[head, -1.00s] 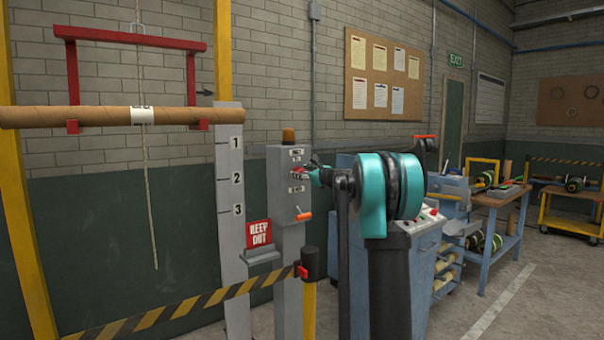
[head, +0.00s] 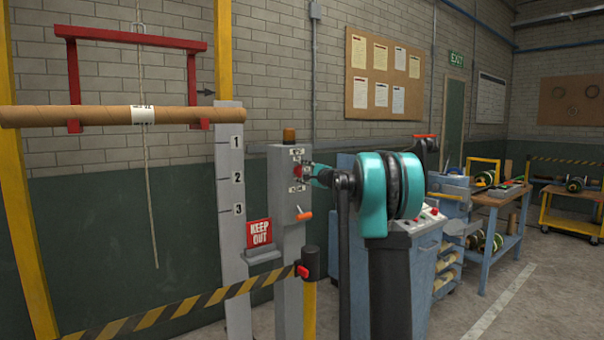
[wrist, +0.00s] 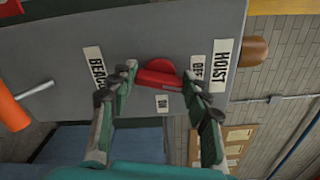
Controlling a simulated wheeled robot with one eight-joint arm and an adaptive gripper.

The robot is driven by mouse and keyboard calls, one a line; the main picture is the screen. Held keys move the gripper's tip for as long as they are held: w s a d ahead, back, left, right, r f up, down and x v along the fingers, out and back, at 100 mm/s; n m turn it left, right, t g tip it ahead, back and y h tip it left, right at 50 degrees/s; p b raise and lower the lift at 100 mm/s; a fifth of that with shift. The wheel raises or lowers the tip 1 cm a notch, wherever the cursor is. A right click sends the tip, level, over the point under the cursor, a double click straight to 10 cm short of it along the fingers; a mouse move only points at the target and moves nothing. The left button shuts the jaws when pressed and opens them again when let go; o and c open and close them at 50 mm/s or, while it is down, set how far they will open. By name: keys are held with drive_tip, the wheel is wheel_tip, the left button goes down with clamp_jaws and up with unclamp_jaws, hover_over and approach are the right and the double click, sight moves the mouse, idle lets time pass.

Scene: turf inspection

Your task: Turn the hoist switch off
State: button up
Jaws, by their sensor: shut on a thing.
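The hoist switch (wrist: 160,78) is a red bar-shaped handle on the grey control box (head: 287,230). In the wrist view it lies between the OFF label (wrist: 197,67) and the BEACON label (wrist: 96,68). Its bar runs along the HOIST–BEACON line, its right end towards OFF. The ON label (wrist: 162,101) is beside the bar. The HOIST label (wrist: 221,66) is at the right. My gripper (head: 308,173) is shut on the switch, one finger at each end of the bar. In the head view the fingers partly hide it.
An orange-tipped lever (head: 304,215) sticks out below the switch. An amber lamp (head: 289,135) tops the box. A cardboard tube (head: 90,116) hangs in a red frame (head: 130,37) at left.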

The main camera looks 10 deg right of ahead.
drive_tip(key=shift+f+n, duration=0.1)
drive_tip(key=shift+n, duration=1.6)
drive_tip(key=o, duration=1.2)
drive_tip(key=shift+c, duration=0.2)
drive_tip(key=v, duration=1.2)
